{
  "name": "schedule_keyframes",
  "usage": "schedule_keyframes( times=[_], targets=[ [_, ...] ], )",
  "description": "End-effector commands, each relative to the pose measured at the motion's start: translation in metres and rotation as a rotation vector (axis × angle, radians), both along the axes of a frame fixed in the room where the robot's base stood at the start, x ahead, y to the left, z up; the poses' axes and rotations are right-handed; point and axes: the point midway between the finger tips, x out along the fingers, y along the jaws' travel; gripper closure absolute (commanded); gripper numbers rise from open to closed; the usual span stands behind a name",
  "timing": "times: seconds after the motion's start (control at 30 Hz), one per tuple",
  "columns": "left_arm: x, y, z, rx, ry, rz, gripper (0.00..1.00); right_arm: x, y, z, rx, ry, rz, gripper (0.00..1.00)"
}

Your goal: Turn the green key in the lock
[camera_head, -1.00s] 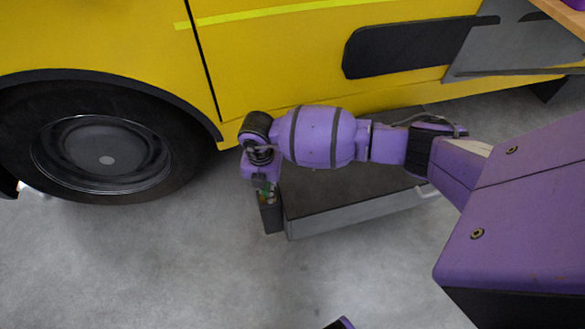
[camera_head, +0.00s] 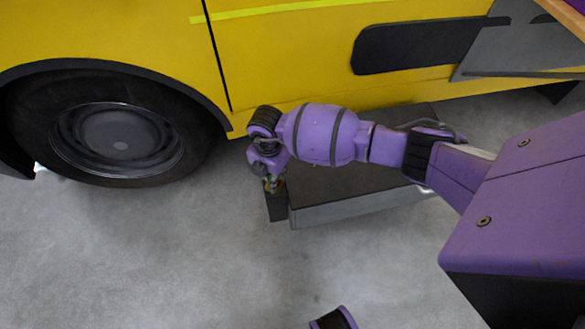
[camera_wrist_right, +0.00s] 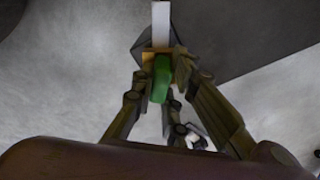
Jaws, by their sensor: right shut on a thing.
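The green key (camera_wrist_right: 160,80) is in the middle of the right wrist view, in front of a brass-coloured lock face (camera_wrist_right: 148,56). My right gripper (camera_wrist_right: 162,72) is shut on the key, with a finger on each side of it. In the head view, my right gripper (camera_head: 271,184) is at the top of a small dark post (camera_head: 277,207), and its fingers mostly hide the key and lock. How far the key is turned cannot be told.
A low dark platform with a grey side (camera_head: 345,208) stands right beside the post. A yellow vehicle (camera_head: 290,60) with a large black wheel (camera_head: 110,130) is behind. The grey floor (camera_head: 150,260) in front is clear.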

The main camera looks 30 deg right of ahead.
Motion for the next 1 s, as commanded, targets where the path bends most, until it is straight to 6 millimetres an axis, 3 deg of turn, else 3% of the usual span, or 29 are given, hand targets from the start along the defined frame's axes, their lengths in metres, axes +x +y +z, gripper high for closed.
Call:
schedule_keyframes(
  times=[0.6,1.0],
  targets=[
    [0.0,0.0,0.019,0.0,-0.01,0.001,0.42,0.003,0.002,0.003,0.003,-0.005,-0.209,1.0],
    [0.0,0.0,0.02,-0.001,-0.009,0.005,0.42,0.002,0.002,0.002,0.003,-0.004,-0.23,1.0]
  ],
)
